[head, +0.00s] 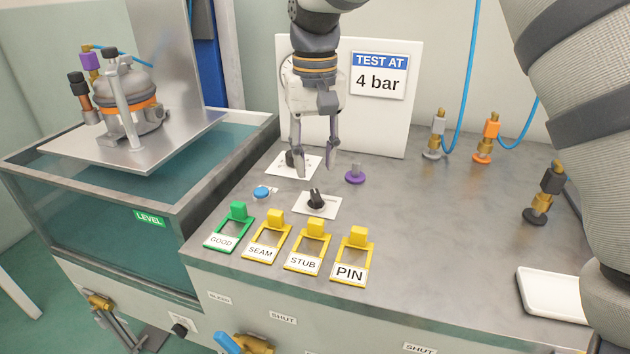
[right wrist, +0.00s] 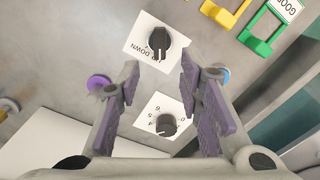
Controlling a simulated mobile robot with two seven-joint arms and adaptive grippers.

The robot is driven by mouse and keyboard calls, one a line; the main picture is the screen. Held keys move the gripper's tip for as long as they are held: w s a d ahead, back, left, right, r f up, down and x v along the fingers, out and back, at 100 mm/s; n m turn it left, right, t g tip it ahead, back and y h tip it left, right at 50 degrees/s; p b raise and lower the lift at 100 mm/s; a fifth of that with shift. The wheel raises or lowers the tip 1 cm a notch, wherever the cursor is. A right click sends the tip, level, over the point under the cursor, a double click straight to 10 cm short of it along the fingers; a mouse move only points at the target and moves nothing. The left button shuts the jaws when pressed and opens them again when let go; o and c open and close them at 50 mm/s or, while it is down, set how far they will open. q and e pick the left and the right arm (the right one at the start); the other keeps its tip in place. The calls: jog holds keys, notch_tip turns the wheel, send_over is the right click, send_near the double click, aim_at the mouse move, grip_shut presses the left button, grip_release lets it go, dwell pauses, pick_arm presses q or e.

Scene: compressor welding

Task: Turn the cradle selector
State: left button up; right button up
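The cradle selector is a black knob (head: 316,198) on a white plate (head: 327,208) on the bench, behind the row of coloured frames. In the right wrist view the black knob (right wrist: 158,44) sits on its plate (right wrist: 139,42), which is lettered UP and DOWN. My right gripper (head: 316,172) points down, open and empty, above and just behind this knob. In the right wrist view the fingers (right wrist: 160,78) are spread, with the knob just beyond the gap between their tips. I see no contact. My left gripper is not in view.
A second knob (right wrist: 166,124) with a numbered plate stands behind the selector. A blue button (head: 262,192) and a purple-topped post (head: 355,173) flank it. Labelled frames (head: 266,240) line the front. A compressor (head: 127,95) rests on a metal plate above the tank at left.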

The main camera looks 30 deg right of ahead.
aim_at(315, 191)
notch_tip(315, 191, down, 6)
jog(key=shift+w+f, duration=0.1)
jog(key=shift+f, duration=0.1)
grip_shut()
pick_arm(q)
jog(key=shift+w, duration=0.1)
